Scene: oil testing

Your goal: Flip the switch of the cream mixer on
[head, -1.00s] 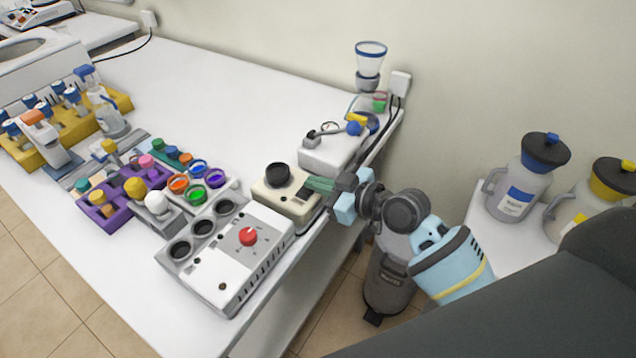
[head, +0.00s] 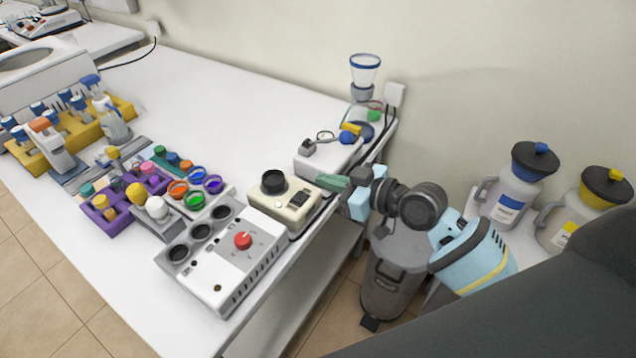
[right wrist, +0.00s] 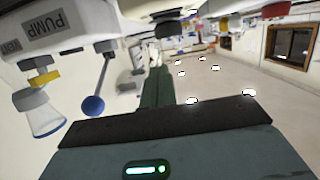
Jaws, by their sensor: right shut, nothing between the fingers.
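The cream mixer (head: 290,206) is a small cream box with a black round cup on top, on the table's right part. A dark switch (head: 299,198) shows on its right side; I cannot tell its position. My right gripper (head: 325,181) is shut and empty, its green fingers just right of and behind the mixer, apart from the switch. In the right wrist view the shut fingers (right wrist: 157,88) point ahead with nothing between them. My left gripper is not in view.
A white block with a red knob (head: 243,240) and dark wells stands in front of the mixer. A white pump unit (head: 318,160) stands behind it. Colour pots and a purple rack (head: 105,212) are at left. Jugs (head: 514,190) stand at right. The table's back middle is clear.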

